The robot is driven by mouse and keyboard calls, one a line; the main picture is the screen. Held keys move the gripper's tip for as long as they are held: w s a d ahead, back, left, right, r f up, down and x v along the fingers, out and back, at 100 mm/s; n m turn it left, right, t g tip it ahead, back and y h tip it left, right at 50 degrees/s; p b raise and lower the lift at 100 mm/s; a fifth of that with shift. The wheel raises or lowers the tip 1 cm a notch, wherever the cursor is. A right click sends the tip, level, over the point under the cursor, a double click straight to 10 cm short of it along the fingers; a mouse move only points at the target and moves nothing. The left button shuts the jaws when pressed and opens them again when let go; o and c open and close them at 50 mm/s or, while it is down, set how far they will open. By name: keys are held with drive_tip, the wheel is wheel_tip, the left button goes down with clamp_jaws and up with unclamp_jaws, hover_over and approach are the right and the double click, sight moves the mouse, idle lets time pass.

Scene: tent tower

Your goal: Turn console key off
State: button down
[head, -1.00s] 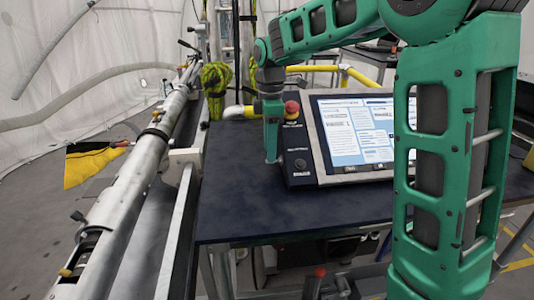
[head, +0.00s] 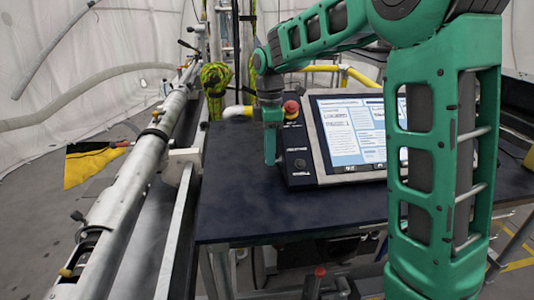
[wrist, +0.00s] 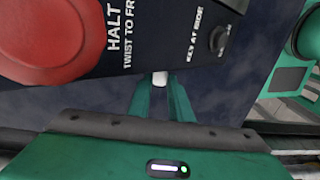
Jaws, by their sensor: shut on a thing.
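The console (head: 340,135) stands on the dark table with its screen lit. On its left panel are a red halt button (head: 291,108) and a small dark round switch (head: 300,164) lower down. In the wrist view, the red button (wrist: 50,35) is large at upper left and the round switch (wrist: 218,39) is at upper right. My gripper (head: 271,158) points down beside the panel's left edge. In the wrist view its fingers (wrist: 160,85) are shut on a small white piece (wrist: 160,78), apart from the round switch in the picture. I cannot tell whether this piece is the key.
The dark table top (head: 250,205) is clear in front of the console. A long metal pole assembly (head: 130,190) runs along the left. Yellow pipes (head: 350,75) stand behind the console. A yellow and black flag (head: 90,163) is at far left.

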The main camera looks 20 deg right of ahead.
drive_tip(key=shift+w+f+g+y, duration=0.1)
drive_tip(key=shift+w+g+y, duration=0.15)
drive_tip(key=shift+g, duration=0.55)
drive_tip(key=shift+w+g+y, duration=0.15)
drive_tip(key=shift+w+g, duration=0.2)
drive_tip(key=shift+g, duration=0.45)
drive_tip(key=shift+w+g, duration=0.15)
drive_tip(key=shift+g, duration=0.25)
drive_tip(key=shift+d, duration=0.1)
drive_tip(key=c, duration=1.6)
unclamp_jaws()
drive_tip(key=v, duration=1)
drive_tip(key=shift+w+r, duration=0.25)
drive_tip(key=shift+r, duration=0.1)
